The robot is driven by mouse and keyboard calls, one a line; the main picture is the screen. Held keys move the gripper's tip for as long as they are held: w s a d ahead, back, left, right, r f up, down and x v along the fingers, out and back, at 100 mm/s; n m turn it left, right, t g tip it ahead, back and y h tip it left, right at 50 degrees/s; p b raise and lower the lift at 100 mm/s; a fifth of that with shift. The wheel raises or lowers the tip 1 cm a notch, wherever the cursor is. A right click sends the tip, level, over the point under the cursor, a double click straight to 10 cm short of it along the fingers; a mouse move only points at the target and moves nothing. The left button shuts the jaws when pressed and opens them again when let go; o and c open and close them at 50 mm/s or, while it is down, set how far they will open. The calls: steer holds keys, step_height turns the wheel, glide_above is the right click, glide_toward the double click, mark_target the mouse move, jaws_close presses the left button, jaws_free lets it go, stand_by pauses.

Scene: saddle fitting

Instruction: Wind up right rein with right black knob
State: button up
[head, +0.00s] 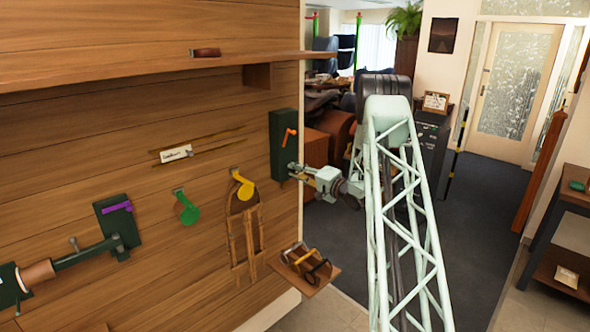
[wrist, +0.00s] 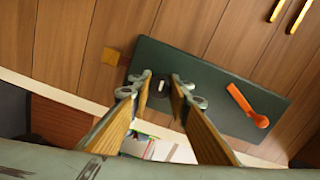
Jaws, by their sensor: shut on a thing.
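A dark green plate (head: 283,145) is mounted at the right end of the wooden wall, with an orange lever (head: 290,136) on its upper part. My gripper (head: 294,172) is at the lower part of this plate. In the wrist view its two fingers (wrist: 161,80) close around a small knob (wrist: 160,90) on the green plate (wrist: 215,95). The fingers mostly hide the knob and its colour is hard to tell. The orange lever (wrist: 250,107) is apart from the fingers. Brown straps (head: 246,240) hang below a yellow lever (head: 243,187); I cannot tell which is the right rein.
A small wooden ledge (head: 304,274) with curved pieces juts out below my gripper. A long shelf (head: 150,73) runs above. A green lever (head: 187,208) and a plate with a purple lever (head: 117,207) are further left. Open floor (head: 480,200) lies to the right.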

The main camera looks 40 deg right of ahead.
steer(key=shift+m, duration=0.6)
steer(key=o, duration=0.9)
steer(key=shift+c, duration=0.2)
steer(key=shift+s, duration=0.2)
steer(key=s+d, duration=0.1)
steer(key=s, duration=1)
steer(key=shift+s+d+r, duration=0.15)
steer(key=shift+s, duration=0.15)
steer(key=shift+w, duration=0.1)
